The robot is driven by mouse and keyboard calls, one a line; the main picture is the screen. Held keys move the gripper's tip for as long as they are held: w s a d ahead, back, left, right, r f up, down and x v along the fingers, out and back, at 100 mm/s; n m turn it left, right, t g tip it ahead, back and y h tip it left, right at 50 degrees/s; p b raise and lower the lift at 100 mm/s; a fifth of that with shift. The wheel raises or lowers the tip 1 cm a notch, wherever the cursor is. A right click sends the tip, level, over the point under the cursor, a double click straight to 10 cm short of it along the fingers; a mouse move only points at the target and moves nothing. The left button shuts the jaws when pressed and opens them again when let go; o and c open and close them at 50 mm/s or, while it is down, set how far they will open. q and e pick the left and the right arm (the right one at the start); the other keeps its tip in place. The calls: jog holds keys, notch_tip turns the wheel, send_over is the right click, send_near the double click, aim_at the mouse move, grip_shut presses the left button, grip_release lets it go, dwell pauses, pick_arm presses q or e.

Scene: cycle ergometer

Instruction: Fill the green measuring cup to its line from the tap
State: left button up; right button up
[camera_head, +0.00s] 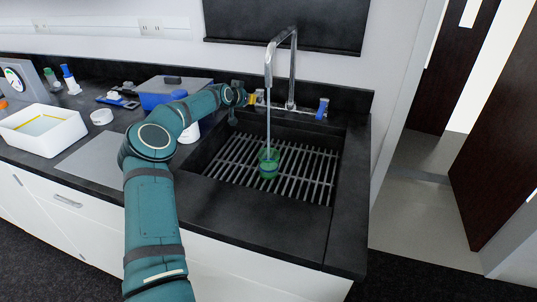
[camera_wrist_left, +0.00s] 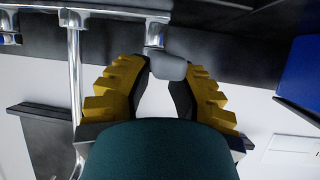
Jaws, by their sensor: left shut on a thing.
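The green measuring cup (camera_head: 269,170) is see-through and stands on the slatted rack in the sink, under the tap (camera_head: 293,70). A thin stream of water (camera_head: 268,120) falls from the spout into the cup. The water level and the line are too small to make out. My left gripper (camera_head: 251,99) is at the left side of the tap's base. In the left wrist view, its yellow-backed fingers (camera_wrist_left: 160,90) are shut on a grey tap handle (camera_wrist_left: 168,66). My right gripper is in no view.
The sink rack (camera_head: 313,178) has free room around the cup. A blue tap handle (camera_head: 322,108) is on the right. On the counter at left are a white tray (camera_head: 42,143), a white round container (camera_head: 102,117) and a blue-and-grey box (camera_head: 160,98).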

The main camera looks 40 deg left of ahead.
pick_arm(q)
jog(key=shift+d+f, duration=0.25)
jog(key=shift+f, duration=0.35)
jog(key=shift+d+f, duration=0.2)
jog(key=shift+f, duration=0.35)
jog(key=shift+w+d, duration=0.3)
jog(key=shift+d, duration=0.2)
jog(key=shift+o, duration=0.6)
jog(key=shift+w+d+g, duration=0.1)
jog(key=shift+d+g, duration=0.05)
jog(key=shift+g, duration=0.15)
jog(key=shift+n+y, duration=0.4)
jog(key=shift+n, duration=0.1)
jog(key=shift+c, duration=0.5)
jog(key=shift+w+d, duration=0.1)
jog(key=shift+o, duration=1.1)
jog(key=shift+w+d+n+y, duration=0.1)
jog(key=shift+d+n+y, duration=0.15)
jog(key=shift+n+y, duration=0.05)
jog(key=shift+a+r+n+y, duration=0.1)
jog(key=shift+r+n+y, duration=0.2)
jog(key=shift+r+y, duration=0.1)
